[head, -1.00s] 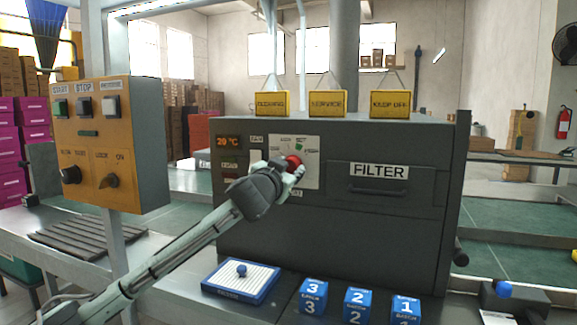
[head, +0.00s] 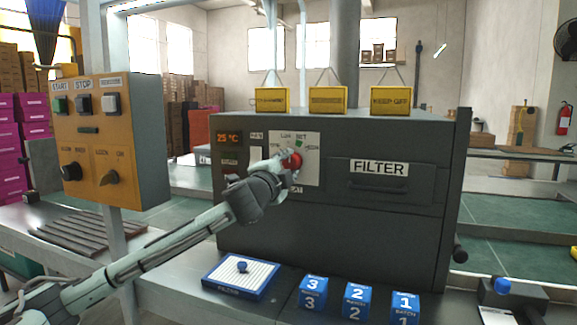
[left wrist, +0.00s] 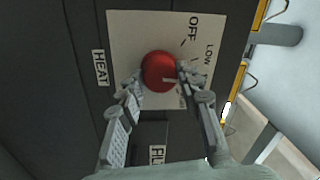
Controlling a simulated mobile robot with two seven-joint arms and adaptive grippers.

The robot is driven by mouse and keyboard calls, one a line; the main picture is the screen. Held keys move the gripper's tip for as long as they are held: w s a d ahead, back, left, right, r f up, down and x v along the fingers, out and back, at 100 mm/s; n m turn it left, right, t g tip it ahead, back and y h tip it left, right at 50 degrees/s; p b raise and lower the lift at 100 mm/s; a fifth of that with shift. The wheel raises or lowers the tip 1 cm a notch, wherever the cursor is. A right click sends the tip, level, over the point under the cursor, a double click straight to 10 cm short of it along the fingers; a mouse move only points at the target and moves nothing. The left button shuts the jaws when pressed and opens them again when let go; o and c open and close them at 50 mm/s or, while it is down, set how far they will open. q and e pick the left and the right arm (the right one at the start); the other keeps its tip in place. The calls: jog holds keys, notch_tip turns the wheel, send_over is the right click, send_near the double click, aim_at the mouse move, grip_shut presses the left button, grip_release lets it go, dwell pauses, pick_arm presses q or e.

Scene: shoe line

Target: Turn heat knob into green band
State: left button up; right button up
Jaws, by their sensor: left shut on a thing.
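The red round heat knob (head: 292,160) sits on a pale dial plate (head: 311,170) on the front of the dark oven. My left gripper (head: 287,164) has its fingers closed around the knob. In the left wrist view the knob (left wrist: 158,70) sits between the fingertips (left wrist: 158,84), with a short pale mark on its lower right. The words OFF and LOW (left wrist: 209,54) are beside it; a finger covers part of the scale. In the head view a small green patch (head: 299,143) shows just above the knob. My right gripper is not in view.
An orange display (head: 228,139) appears to read 25 °C. The FILTER panel (head: 379,168) is right of the dial. A blue-framed tray (head: 238,291) and blue numbered blocks (head: 357,301) stand in front. An orange control box (head: 139,140) stands left.

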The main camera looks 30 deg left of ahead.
pick_arm(q)
jog(key=shift+m, duration=1.3)
jog(key=o, duration=1.2)
jog(key=shift+c, duration=0.2)
jog(key=shift+s, duration=0.1)
jog(key=v, duration=1.1)
jog(key=shift+s, duration=0.4)
